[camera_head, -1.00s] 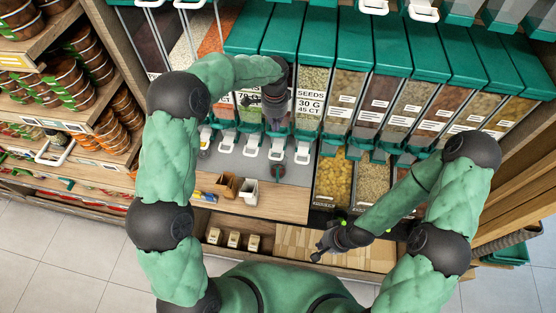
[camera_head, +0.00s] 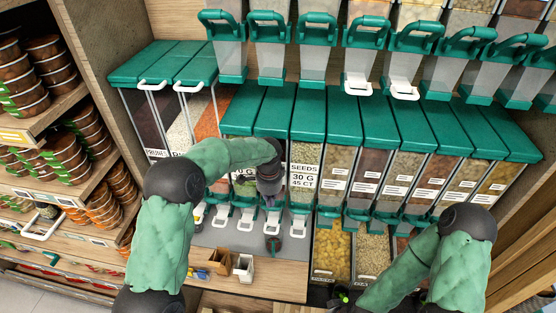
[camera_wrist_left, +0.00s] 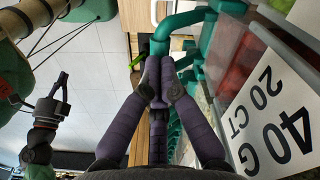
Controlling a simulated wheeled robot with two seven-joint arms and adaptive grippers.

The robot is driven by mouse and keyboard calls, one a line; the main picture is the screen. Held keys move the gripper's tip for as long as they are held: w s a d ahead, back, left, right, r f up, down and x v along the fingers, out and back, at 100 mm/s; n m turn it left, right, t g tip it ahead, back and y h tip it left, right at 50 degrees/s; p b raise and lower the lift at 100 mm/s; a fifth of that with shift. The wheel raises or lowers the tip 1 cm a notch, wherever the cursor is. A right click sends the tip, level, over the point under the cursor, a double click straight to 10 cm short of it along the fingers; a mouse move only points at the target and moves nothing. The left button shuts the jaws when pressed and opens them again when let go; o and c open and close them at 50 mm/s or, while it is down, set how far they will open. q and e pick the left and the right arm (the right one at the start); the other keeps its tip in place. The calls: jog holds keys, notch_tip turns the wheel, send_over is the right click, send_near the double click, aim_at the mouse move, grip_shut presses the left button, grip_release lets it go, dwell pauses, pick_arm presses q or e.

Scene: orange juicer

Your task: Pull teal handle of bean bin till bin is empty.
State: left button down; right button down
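Clear bins with teal lids (camera_head: 310,118) stand in a row along the counter in the head view. My left gripper (camera_head: 270,198) is low in front of them, beside the "SEEDS 30 G" bin (camera_head: 303,160). In the left wrist view, its purple-grey fingers (camera_wrist_left: 158,75) are drawn together, tips side by side. A curved teal handle (camera_wrist_left: 180,20) comes down right at the fingertips. I cannot tell whether they touch it. A bin with a "40G 20CT" label (camera_wrist_left: 275,120) is at right. My right gripper (camera_head: 342,298) is low near the bottom edge; its finger state is unclear.
A wooden counter (camera_head: 285,280) holds a small white box (camera_head: 243,267) and brown boxes (camera_head: 222,262). More teal-handled bins (camera_head: 370,35) hang above. Lower bins (camera_head: 332,250) hold yellow and tan goods. A shelf of jars (camera_head: 40,120) stands at left.

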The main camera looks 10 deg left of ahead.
pick_arm(q)
jog(key=f+b, duration=0.1)
jog(key=f, duration=0.2)
jog(key=s+f+b, duration=0.1)
jog(key=f+b, duration=0.1)
jog(key=shift+f, duration=0.4)
dwell(0.8)
jog(key=shift+s, duration=0.1)
dwell(0.4)
jog(key=shift+w+r+p, duration=0.2)
jog(key=shift+r+p, duration=0.45)
jog(key=shift+r, duration=0.5)
jog(key=shift+w+r+p, duration=0.2)
jog(key=shift+r+p, duration=0.4)
jog(key=shift+r, duration=0.55)
jog(key=shift+w+r+p, duration=0.2)
jog(key=shift+r+p, duration=0.45)
jog(key=shift+r, duration=0.5)
jog(key=s+r+p, duration=0.2)
jog(key=s+r, duration=0.2)
jog(key=r, duration=0.1)
